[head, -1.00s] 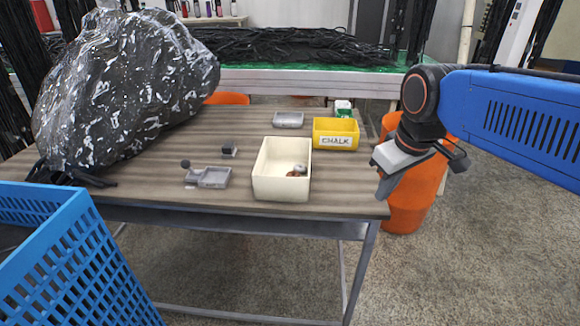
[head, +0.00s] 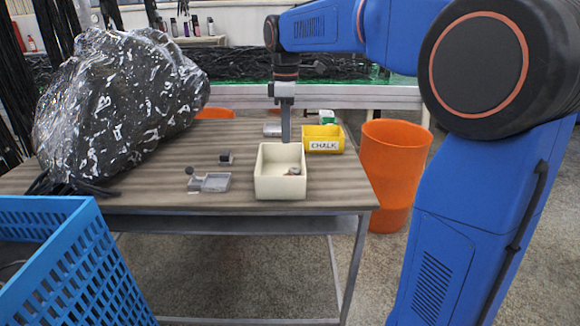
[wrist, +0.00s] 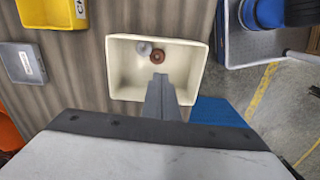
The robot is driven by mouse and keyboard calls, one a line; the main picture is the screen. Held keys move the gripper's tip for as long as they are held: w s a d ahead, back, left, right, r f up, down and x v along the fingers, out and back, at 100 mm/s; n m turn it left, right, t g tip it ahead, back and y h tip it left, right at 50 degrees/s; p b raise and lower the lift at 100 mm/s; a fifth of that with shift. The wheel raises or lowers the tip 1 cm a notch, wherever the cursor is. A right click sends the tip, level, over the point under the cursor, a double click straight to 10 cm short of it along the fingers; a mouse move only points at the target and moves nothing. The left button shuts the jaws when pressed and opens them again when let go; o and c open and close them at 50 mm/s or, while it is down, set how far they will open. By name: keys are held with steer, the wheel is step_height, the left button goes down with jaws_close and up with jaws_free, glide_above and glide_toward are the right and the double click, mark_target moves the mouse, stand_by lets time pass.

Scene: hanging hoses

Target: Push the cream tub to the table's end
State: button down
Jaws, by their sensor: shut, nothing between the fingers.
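The cream tub (head: 280,188) stands upright on the wooden table (head: 335,190), near its front edge and toward its right end. A reddish-brown round item and a grey one lie inside it, seen in the wrist view. My gripper (head: 286,140) points down at the tub's far side, shut and empty. In the wrist view the shut fingers (wrist: 158,82) overlap the tub (wrist: 122,62), with their tips in front of its inside. I cannot tell whether they touch it or how high they are.
A yellow chalk bin (head: 323,145) stands just behind the tub, to its right. A large wrapped black bundle (head: 120,110) fills the table's left. An orange bin (head: 392,175) stands beyond the right end.

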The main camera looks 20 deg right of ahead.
steer(key=f, duration=1)
steer(key=shift+w+a, duration=0.15)
steer(key=shift+a, duration=0.05)
steer(key=shift+s+d, duration=0.2)
steer(key=shift+d, duration=0.4)
steer(key=shift+s+d, duration=0.2)
steer(key=shift+d, duration=0.35)
steer(key=shift+s+d, duration=0.25)
steer(key=shift+d, duration=0.5)
steer(key=shift+d, duration=0.1)
steer(key=s+d, duration=0.2)
steer(key=d, duration=0.3)
steer(key=s+d, duration=0.2)
steer(key=d, duration=0.4)
steer(key=s+d, duration=0.2)
steer(key=d, duration=0.3)
steer(key=shift+d, duration=0.35)
